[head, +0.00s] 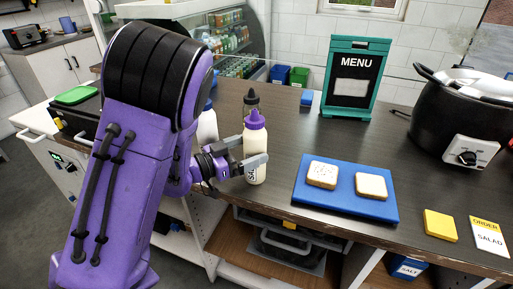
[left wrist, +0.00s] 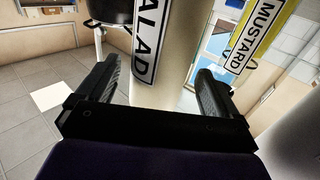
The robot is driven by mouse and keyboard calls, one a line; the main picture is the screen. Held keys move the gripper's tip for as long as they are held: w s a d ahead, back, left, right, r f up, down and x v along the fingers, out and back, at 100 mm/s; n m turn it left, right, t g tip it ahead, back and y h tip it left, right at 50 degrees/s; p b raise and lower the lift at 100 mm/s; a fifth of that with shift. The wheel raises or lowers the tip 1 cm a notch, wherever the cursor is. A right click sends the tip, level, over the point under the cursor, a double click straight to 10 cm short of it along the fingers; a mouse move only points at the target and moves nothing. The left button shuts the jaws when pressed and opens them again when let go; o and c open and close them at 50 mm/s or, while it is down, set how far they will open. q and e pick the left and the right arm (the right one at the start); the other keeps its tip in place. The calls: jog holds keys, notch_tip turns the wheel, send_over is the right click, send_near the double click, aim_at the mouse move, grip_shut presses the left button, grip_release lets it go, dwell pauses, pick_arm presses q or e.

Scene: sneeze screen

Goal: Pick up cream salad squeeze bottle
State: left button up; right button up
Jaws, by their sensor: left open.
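The cream salad squeeze bottle (head: 254,148) has a purple cap and stands upright on the dark counter, left of the blue board. My left gripper (head: 256,163) is at the bottle's lower body, with its fingers open on either side of it. In the left wrist view the cream bottle (left wrist: 165,50), with a label ending in "ALAD", rises between the two open fingers of my left gripper (left wrist: 165,95). A gap shows between the fingers and the bottle. My right gripper is not in view.
A dark-capped bottle (head: 251,99) stands close behind, and a white bottle (head: 207,125) is partly hidden by my arm. A mustard bottle label (left wrist: 253,35) shows at right. The blue board (head: 345,198) with two bread slices lies to the right. A menu stand (head: 354,75) is behind.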

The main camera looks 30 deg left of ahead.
aim_at(261, 146)
pick_arm(q)
jog(key=p+x, duration=0.1)
jog(key=x, duration=0.2)
jog(key=shift+w+d+f, duration=0.2)
jog(key=shift+w+d, duration=0.15)
jog(key=shift+w, duration=0.1)
jog(key=c, duration=1.2)
jog(key=shift+c, duration=0.2)
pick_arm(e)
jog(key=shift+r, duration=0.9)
